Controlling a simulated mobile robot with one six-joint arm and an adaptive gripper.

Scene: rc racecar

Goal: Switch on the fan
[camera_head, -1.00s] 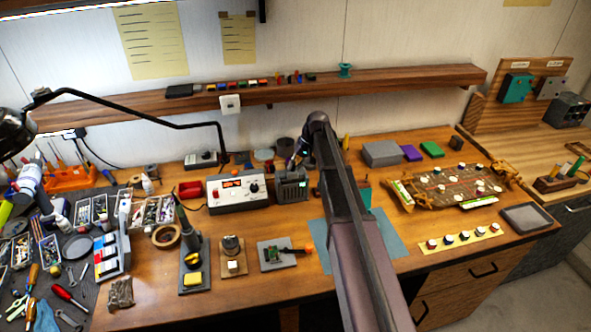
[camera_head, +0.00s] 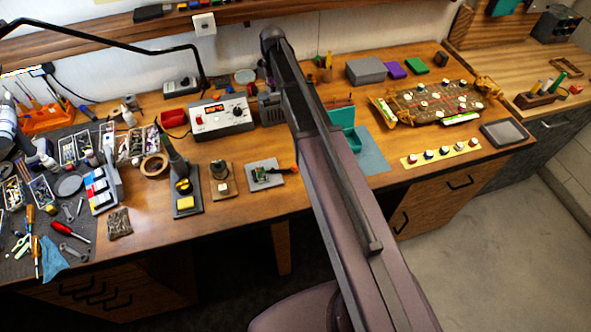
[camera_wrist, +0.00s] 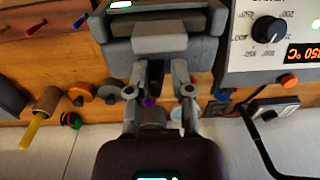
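A dark grey box (camera_head: 271,108), which may be the fan, stands on the bench just right of the white soldering station, partly covered by my arm in the head view. In the wrist view, which looks upside down, a grey boxy device (camera_wrist: 160,44) with a lit green display sits at the top, close beyond my fingers. My gripper (camera_wrist: 160,93) is open, with a gap between its two fingers and nothing held. Its tips are close to the device; I cannot tell whether they touch. My gripper is hidden behind my arm in the head view. No fan switch is clearly visible.
The soldering station (camera_head: 220,118) with its dial stands beside the grey box and shows in the wrist view (camera_wrist: 270,45). A black power brick (camera_wrist: 273,108) and small spools are near the wall. A teal open case (camera_head: 345,130) stands right of my arm.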

